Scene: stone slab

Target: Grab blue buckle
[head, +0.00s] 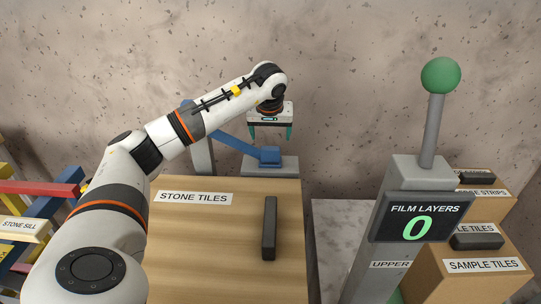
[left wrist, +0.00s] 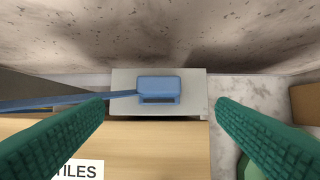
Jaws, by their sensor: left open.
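The blue buckle (head: 270,155) rests on a grey block behind the wooden box, with a blue strap (head: 232,142) running to it from the left. In the left wrist view the buckle (left wrist: 159,90) lies between and beyond the two green fingers, with its dark slot showing. My left gripper (head: 270,132) is open and empty, above the buckle and apart from it. Its fingers frame the buckle in the left wrist view (left wrist: 160,125). My right gripper is in neither view.
The wooden box (head: 220,235) marked STONE TILES carries a dark bar (head: 269,228). A grey post with a green-knobbed lever (head: 433,130) and a FILM LAYERS display (head: 416,218) reading 0 stands right. Labelled boxes (head: 470,278) sit beyond it. Coloured beams (head: 45,205) stand left.

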